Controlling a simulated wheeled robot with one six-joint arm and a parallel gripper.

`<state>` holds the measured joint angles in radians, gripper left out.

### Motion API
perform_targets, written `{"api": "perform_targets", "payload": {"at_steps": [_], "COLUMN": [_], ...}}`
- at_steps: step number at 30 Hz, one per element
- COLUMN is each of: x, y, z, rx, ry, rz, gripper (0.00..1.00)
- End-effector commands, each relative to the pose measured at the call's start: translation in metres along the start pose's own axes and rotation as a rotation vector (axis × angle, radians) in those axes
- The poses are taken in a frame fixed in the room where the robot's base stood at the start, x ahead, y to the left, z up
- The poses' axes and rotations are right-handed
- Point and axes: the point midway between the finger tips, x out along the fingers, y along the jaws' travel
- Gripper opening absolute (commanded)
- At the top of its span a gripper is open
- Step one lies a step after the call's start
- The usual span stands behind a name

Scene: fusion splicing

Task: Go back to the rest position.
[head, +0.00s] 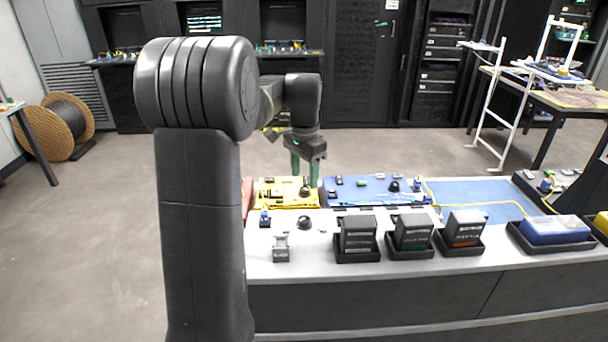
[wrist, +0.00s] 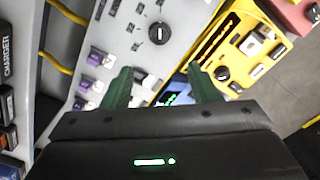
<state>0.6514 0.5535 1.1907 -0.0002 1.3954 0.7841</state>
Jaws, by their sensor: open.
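My gripper (head: 304,172) hangs above the back of the workbench, over the yellow machine (head: 285,199) and near the blue panel (head: 372,198). Its two green fingers point down and stand apart. The yellow machine also shows there (wrist: 238,52), to the right of the fingers.
The bench top (head: 300,262) carries several dark boxes in holders, such as one box (head: 358,234), and a blue box (head: 555,229) at the right. A yellow cable crosses a blue mat (head: 470,192). A cable drum (head: 62,125) stands at the far left. The floor left of the bench is clear.

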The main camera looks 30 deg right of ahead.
Motion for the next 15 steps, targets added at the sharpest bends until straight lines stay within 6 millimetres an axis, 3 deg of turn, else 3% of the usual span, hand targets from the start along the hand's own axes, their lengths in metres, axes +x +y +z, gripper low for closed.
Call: {"api": "perform_targets", "payload": {"at_steps": [7, 15], "x": [0.014, 0.064], "y": [0.000, 0.001], "z": [0.000, 0.001], "rx": [0.000, 0.000], "ry": [-0.002, -0.004], "rz": [0.002, 0.004], "gripper": [0.54, 0.54]}}
